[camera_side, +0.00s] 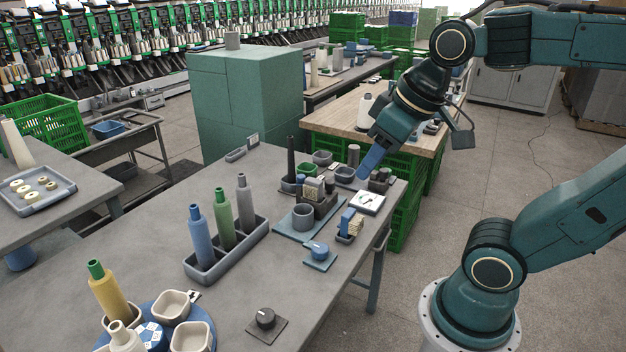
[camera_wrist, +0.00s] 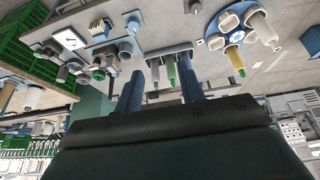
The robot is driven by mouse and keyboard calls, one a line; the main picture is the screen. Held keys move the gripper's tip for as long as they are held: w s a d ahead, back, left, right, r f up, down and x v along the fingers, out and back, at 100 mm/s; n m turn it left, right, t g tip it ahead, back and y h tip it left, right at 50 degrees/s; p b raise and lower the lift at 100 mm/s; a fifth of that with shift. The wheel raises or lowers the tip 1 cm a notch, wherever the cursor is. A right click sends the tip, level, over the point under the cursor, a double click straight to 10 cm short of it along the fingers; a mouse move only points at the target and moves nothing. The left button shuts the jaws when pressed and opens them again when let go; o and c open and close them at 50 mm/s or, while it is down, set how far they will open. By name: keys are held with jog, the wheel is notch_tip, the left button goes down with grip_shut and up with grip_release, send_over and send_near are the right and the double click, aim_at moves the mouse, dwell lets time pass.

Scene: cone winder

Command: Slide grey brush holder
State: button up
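A small grey brush holder (camera_side: 345,238) sits near the right edge of the grey table in the side view. It holds a blue piece and a pale, bristly brush. What looks like the same holder shows upper left in the wrist view (camera_wrist: 98,27). My gripper (camera_side: 369,166) is in the air above the table's far right part, its blue fingers pointing down and left. In the wrist view my gripper's two blue fingers (camera_wrist: 161,88) are wide apart with nothing held between them. The gripper is apart from the holder.
A white dial plate (camera_side: 367,202) lies behind the holder. A grey cup (camera_side: 303,216) stands on a blue mat to its left. A blue knob (camera_side: 319,250) is in front. A grey tray (camera_side: 227,254) holds three bottles. Bare table lies around the black knob (camera_side: 265,318).

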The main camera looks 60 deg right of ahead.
jog(key=w+d+r+g, duration=0.1)
jog(key=w+d, duration=0.2)
jog(key=w, duration=0.2)
jog(key=w+d+r, duration=0.1)
jog(key=w+d, duration=0.2)
jog(key=w, duration=0.2)
jog(key=m+g, duration=0.3)
jog(key=g, duration=0.1)
send_over(330, 181)
notch_tip(330, 181, down, 18)
jog(key=shift+f, duration=0.15)
jog(key=shift+f, duration=0.15)
notch_tip(330, 181, down, 14)
jog(key=shift+r, duration=0.25)
